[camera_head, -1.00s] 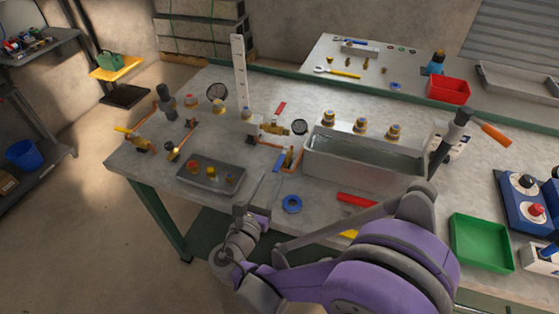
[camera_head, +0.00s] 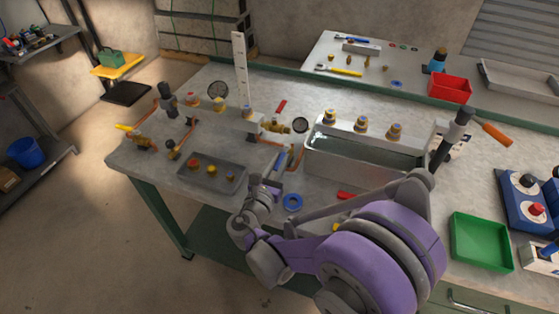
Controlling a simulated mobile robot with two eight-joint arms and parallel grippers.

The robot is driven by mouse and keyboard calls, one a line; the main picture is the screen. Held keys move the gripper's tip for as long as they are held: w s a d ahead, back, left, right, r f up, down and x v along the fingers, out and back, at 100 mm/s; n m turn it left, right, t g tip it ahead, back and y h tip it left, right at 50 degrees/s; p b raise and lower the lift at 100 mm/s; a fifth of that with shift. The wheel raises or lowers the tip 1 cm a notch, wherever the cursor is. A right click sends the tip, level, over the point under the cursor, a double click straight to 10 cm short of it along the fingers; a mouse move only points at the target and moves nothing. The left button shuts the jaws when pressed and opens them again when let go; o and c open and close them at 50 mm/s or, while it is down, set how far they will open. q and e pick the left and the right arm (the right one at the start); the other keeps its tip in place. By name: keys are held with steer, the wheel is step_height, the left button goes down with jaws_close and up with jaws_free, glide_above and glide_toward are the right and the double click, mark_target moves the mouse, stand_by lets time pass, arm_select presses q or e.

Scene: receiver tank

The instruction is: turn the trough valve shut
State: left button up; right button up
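The grey trough (camera_head: 350,172) stands right of the bench's middle, with greenish liquid (camera_head: 365,147) in it. At its left end a copper pipe (camera_head: 295,156) runs to brass fittings (camera_head: 275,126). A small blue lever (camera_head: 280,159) shows beside this pipe, seemingly the trough valve's handle; its valve body is mostly hidden. My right gripper (camera_head: 274,168) is at this lever, its fingertips overlapping it in the picture. I cannot tell whether it touches or grips it, or how wide the fingers are. My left gripper is not in view.
A blue ring (camera_head: 292,202) lies just right of my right gripper. A grey tray (camera_head: 205,180) with small coloured caps lies to its left.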

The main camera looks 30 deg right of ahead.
jaws_close()
stand_by(1.0)
